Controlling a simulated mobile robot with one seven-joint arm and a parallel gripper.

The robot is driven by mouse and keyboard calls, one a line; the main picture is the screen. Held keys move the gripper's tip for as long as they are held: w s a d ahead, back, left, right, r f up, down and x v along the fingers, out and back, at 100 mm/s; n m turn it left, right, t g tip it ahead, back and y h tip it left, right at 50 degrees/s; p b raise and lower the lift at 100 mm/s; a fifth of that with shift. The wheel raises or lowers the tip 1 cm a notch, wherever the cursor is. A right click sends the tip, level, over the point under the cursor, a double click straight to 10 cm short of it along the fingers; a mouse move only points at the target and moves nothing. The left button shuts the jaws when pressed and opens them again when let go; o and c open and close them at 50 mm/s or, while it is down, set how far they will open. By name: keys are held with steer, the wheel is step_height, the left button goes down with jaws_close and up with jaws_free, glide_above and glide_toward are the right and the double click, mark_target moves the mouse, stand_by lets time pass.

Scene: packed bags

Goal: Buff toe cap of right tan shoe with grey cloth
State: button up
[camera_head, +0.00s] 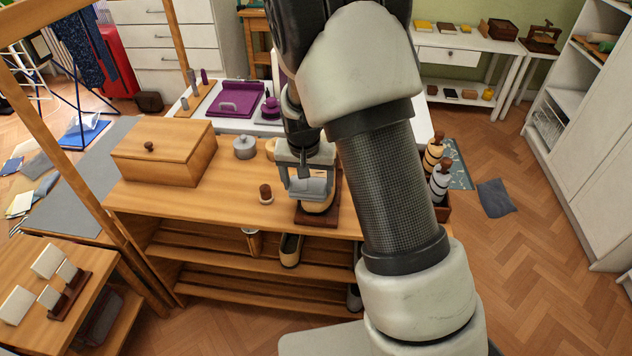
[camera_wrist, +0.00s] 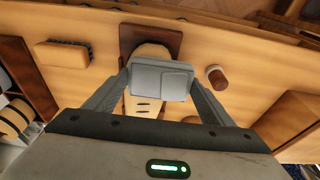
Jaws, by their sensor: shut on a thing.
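My gripper (camera_head: 311,180) is shut on the folded grey cloth (camera_head: 314,190), directly over a tan shoe (camera_head: 318,208). The shoe rests on a dark brown wooden stand (camera_head: 304,219) on the wooden bench. In the wrist view, the cloth (camera_wrist: 160,80) sits between the fingers and covers part of the shoe. The pale tan toe (camera_wrist: 152,49) shows beyond it and the laced part (camera_wrist: 145,105) on the near side. Whether the cloth presses on the shoe is hard to tell. Another tan shoe (camera_head: 290,250) sits on the shelf below.
A wooden brush (camera_wrist: 62,60) lies beside the stand, and a small brown-topped jar (camera_head: 265,194) stands on its other side. A crate with bottles (camera_head: 440,182) is at the bench's right.

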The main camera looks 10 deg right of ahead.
steer(key=shift+s+d+r+b, duration=0.15)
steer(key=shift+d+b, duration=0.3)
steer(key=shift+d, duration=2)
steer(key=shift+w+p+v, duration=0.15)
steer(key=shift+p+v, duration=0.9)
steer(key=shift+v, duration=0.45)
steer(key=shift+w+p+v, duration=0.15)
steer(key=shift+p+v, duration=0.9)
steer(key=shift+v, duration=0.45)
steer(key=shift+d+r, duration=0.1)
steer(key=p+v, duration=0.2)
steer(key=shift+w+r, duration=0.1)
steer(key=shift+r, duration=0.35)
